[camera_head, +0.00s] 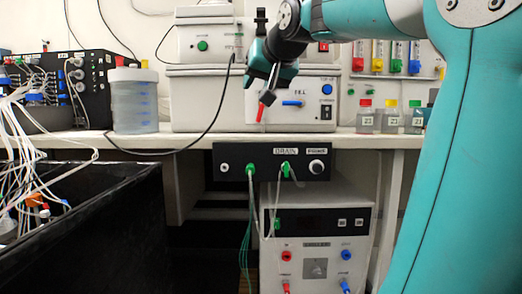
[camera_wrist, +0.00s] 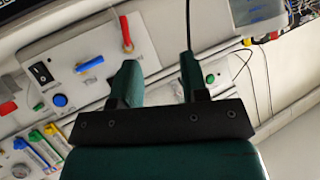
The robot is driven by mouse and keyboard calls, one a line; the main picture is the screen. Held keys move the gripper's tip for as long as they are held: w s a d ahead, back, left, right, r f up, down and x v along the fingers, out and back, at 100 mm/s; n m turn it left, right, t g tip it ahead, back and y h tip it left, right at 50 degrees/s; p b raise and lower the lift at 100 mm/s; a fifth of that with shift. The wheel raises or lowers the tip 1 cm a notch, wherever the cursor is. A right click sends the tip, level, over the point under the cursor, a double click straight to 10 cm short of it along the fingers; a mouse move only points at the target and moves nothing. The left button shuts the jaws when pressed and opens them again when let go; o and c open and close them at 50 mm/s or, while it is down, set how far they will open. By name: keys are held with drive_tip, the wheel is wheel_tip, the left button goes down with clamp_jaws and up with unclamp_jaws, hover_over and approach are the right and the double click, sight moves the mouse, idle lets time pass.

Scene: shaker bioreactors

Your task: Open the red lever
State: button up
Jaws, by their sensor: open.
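The red lever (camera_head: 261,113) is on the white front panel of the box marked FKL (camera_head: 310,86). It hangs down, slightly tilted. In the wrist view the red lever (camera_wrist: 126,33) shows just beyond the tip of one finger. My gripper (camera_head: 266,84) is in front of the panel's left part, just above the lever, and its dark fingertip overlaps the lever's upper end. In the wrist view my gripper (camera_wrist: 159,66) is open, with nothing between its fingers. I cannot tell whether a finger touches the lever.
A blue lever (camera_head: 293,103) sits just right of the red one, pointing sideways. A black switch (camera_head: 326,112) and blue button (camera_head: 327,89) are farther right. Small colour-capped bottles (camera_head: 390,118) stand on the shelf (camera_head: 180,138) at right. A clear container (camera_head: 133,103) stands at left.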

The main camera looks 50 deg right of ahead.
drive_tip(key=s+d+m+h+b, duration=0.2)
drive_tip(key=s+d+h+b, duration=0.1)
drive_tip(key=d+b, duration=0.15)
drive_tip(key=b, duration=0.2)
approach(262, 111)
drive_tip(key=x, duration=1)
drive_tip(key=shift+a, duration=0.1)
drive_tip(key=shift+c, duration=0.2)
drive_tip(key=shift+r, duration=0.1)
clamp_jaws()
